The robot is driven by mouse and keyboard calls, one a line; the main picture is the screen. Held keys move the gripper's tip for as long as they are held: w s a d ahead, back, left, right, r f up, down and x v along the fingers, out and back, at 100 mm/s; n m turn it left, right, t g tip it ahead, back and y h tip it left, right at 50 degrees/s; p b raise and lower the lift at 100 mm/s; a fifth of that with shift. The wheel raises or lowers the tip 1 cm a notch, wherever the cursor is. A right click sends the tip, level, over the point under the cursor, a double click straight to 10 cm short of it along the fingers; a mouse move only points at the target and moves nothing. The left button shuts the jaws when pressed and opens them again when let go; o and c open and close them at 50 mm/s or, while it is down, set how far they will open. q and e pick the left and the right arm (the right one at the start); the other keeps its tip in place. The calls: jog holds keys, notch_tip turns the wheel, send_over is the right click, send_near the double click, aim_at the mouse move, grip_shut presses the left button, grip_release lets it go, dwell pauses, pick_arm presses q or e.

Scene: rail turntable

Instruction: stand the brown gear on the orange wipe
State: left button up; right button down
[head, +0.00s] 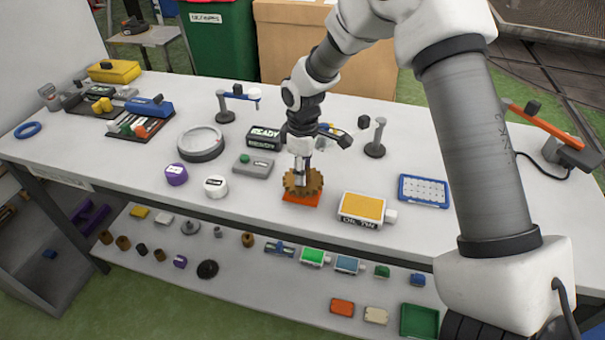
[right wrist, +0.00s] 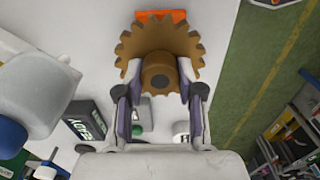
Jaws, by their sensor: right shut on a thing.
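The brown gear (head: 303,183) is toothed, with a round hub, and stands over the orange wipe (head: 301,199) near the table's front edge. My right gripper (head: 300,172) comes down from above and is shut on the gear's hub. In the right wrist view the gear (right wrist: 160,50) sits between the two fingers (right wrist: 159,88), and a strip of the orange wipe (right wrist: 162,15) shows past its teeth. I cannot tell whether the gear touches the wipe. My left gripper is not in view.
A yellow-topped box (head: 362,208) stands close on the right, with a blue tray (head: 424,190) beyond. A grey block with a green button (head: 252,166) and a white round tin (head: 215,187) stand to the left. A black READY sign (head: 264,138) is behind.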

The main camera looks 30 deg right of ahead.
notch_tip(320, 180, down, 2)
jog(key=shift+s+a+f, duration=0.1)
jog(key=shift+w+f, duration=0.2)
jog(key=c, duration=0.7)
grip_release()
jog(key=shift+s, duration=0.1)
jog(key=shift+r, duration=0.1)
jog(key=shift+r, duration=0.25)
notch_tip(320, 180, up, 12)
jog(key=shift+f+b, duration=0.2)
jog(key=shift+b, duration=0.4)
